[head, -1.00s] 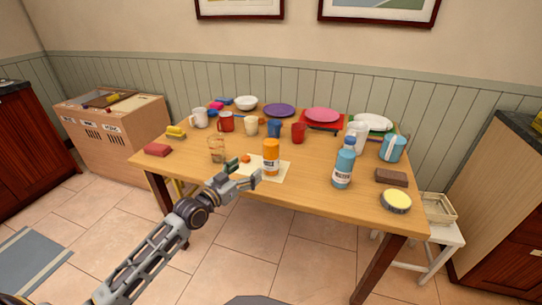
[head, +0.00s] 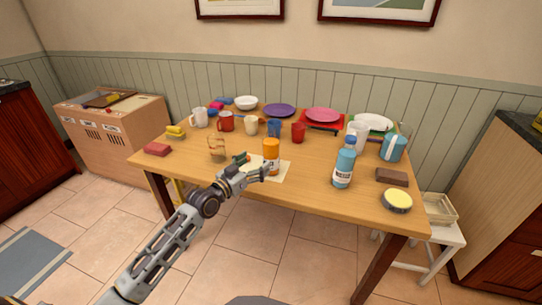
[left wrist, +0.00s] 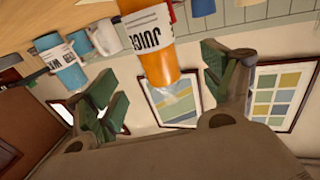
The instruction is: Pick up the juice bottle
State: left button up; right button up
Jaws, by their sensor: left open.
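The juice bottle (head: 271,147), orange with a white label, stands upright on a pale mat near the front edge of the wooden table. My left gripper (head: 262,168) is open at the near side of its lower part. In the left wrist view, which is turned over, the juice bottle (left wrist: 155,55) shows between the two spread green-padded fingers (left wrist: 160,88). I cannot tell whether either finger touches it. Its lower end is cut off in that view. My right gripper is not in view.
A clear glass (head: 217,149) stands left of the bottle. A blue water bottle (head: 343,168) stands to the right. Mugs, including a red one (head: 298,133), and plates such as the purple one (head: 279,110) fill the back of the table (head: 310,180).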

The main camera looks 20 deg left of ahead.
aim_at(265, 154)
pick_arm(q)
jog(key=shift+w+d, duration=0.25)
jog(key=shift+w, duration=0.35)
jog(key=shift+x, duration=1.15)
jog(key=shift+w+d, duration=0.1)
jog(key=shift+w, duration=0.15)
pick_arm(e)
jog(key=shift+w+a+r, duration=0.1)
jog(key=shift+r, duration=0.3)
pick_arm(q)
jog(key=shift+w+b, duration=0.15)
jog(key=shift+b, duration=0.15)
jog(key=shift+w+d+r, duration=0.2)
jog(key=shift+w+d, duration=0.05)
jog(key=shift+w, duration=0.15)
jog(key=shift+b+x, duration=0.3)
jog(key=shift+x, duration=0.65)
jog(key=shift+w+d+r, duration=0.15)
jog(key=shift+w+d, duration=0.2)
jog(key=shift+w, duration=0.25)
jog(key=shift+w+d, duration=0.15)
jog(key=shift+w, duration=0.2)
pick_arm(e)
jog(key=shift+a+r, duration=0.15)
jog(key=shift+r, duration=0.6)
